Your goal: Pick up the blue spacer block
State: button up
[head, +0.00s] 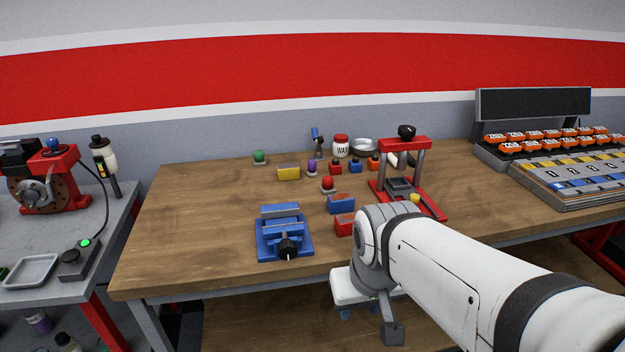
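A blue block (341,204) lies on the wooden workbench (200,215), right of the middle of the picture. A red block (344,226) lies just in front of it, and part of the red block is hidden behind my arm. A yellow block (288,173) lies farther back to the left. My gripper (359,313) hangs in front of the bench's front edge, lower than the blue block and apart from it. Its fingers are small and partly hidden, so I cannot tell whether they are open or shut.
A blue vise (284,235) stands left of the blocks, near the front edge. A red press (405,145) stands to their right. Several small coloured items, a jar (341,146) and a metal bowl (363,146) are behind. The bench's left part is clear.

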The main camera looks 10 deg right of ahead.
aim_at(339, 202)
jog(key=z, duration=0.05)
jog(key=i, duration=0.9)
jog(key=u, duration=0.05)
